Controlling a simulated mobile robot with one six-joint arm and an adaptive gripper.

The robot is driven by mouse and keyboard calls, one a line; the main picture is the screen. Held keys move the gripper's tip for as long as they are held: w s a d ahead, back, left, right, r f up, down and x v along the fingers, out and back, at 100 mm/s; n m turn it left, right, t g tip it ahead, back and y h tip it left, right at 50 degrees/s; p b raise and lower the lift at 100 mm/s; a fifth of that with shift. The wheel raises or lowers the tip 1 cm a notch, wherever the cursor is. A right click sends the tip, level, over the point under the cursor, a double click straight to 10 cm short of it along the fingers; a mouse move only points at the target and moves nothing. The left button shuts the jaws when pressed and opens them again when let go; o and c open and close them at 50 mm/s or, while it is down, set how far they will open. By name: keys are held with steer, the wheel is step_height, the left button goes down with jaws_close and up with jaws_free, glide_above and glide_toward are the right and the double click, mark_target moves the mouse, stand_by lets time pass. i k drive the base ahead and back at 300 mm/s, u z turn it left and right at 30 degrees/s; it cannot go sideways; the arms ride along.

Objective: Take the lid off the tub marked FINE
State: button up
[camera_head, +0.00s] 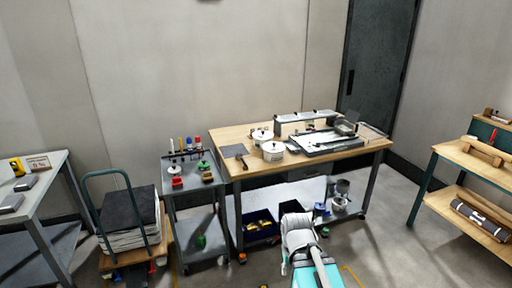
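Two white lidded tubs stand close together on the wooden-topped table. The rear tub (262,136) is slightly left of the front tub (273,151). Both have lids on, with a small dark knob on top. Any marking on them is too small to read, so I cannot tell which is FINE. My white and teal arm shows low in the middle, in front of the table and well below the tubs. I cannot make out my gripper or its fingers.
A dark flat tool (235,151) lies left of the tubs on the wooden table (222,135). A grey tray-like device (325,141) is to their right, with a long grey box (302,122) behind. A small cart (204,217) and a loaded trolley (130,232) stand left.

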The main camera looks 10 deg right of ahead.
mark_target(262, 135)
steer(key=u, duration=0.05)
steer(key=i, duration=0.95)
steer(key=z, duration=0.05)
